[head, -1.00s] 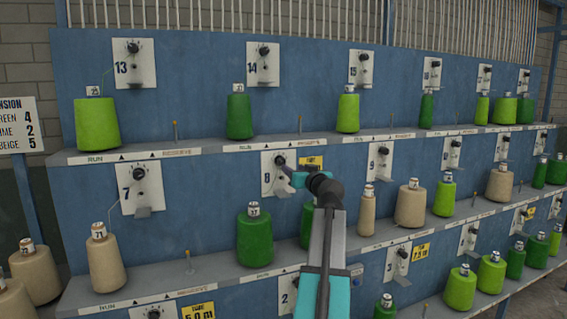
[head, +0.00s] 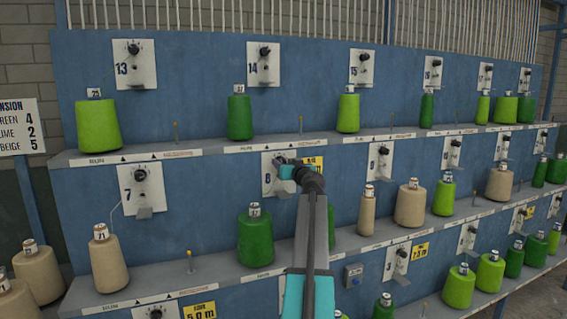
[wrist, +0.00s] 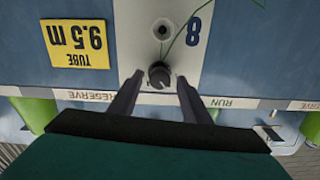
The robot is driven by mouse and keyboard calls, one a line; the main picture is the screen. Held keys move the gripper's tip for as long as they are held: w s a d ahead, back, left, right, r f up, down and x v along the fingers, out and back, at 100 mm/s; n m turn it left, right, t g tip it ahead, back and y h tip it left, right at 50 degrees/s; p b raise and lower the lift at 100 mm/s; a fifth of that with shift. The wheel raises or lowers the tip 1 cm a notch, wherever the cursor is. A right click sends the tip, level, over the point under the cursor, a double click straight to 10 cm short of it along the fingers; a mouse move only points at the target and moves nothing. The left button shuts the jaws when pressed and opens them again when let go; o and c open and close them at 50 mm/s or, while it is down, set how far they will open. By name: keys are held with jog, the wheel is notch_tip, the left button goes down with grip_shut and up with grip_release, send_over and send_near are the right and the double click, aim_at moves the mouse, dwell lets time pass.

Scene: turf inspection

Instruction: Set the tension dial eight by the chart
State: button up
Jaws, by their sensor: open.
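The dial of station 8 (wrist: 159,75) is a small dark round knob on a white plate (head: 268,180) marked 8, seen upside down in the wrist view. My gripper (wrist: 160,84) is open, with one finger on each side of the knob; I cannot tell whether they touch it. In the head view my gripper (head: 285,170) covers part of the plate. The knob's setting is too small to read. The tension chart (head: 17,127) at the left edge reads green 4, lime 2, beige 5. A dark green spool (head: 255,240) stands below plate 8.
A yellow tube sign (wrist: 77,46) reading 9.5 m hangs beside plate 8. A thin green thread (wrist: 178,35) runs over the plate. The shelf ledge (head: 215,270) below carries spools, and a peg (head: 190,261) stands on it. Dial 7 (head: 141,175) is to the left.

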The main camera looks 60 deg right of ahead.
jog(key=shift+w+d, duration=0.3)
jog(key=shift+w, duration=0.1)
jog(key=c, duration=1.1)
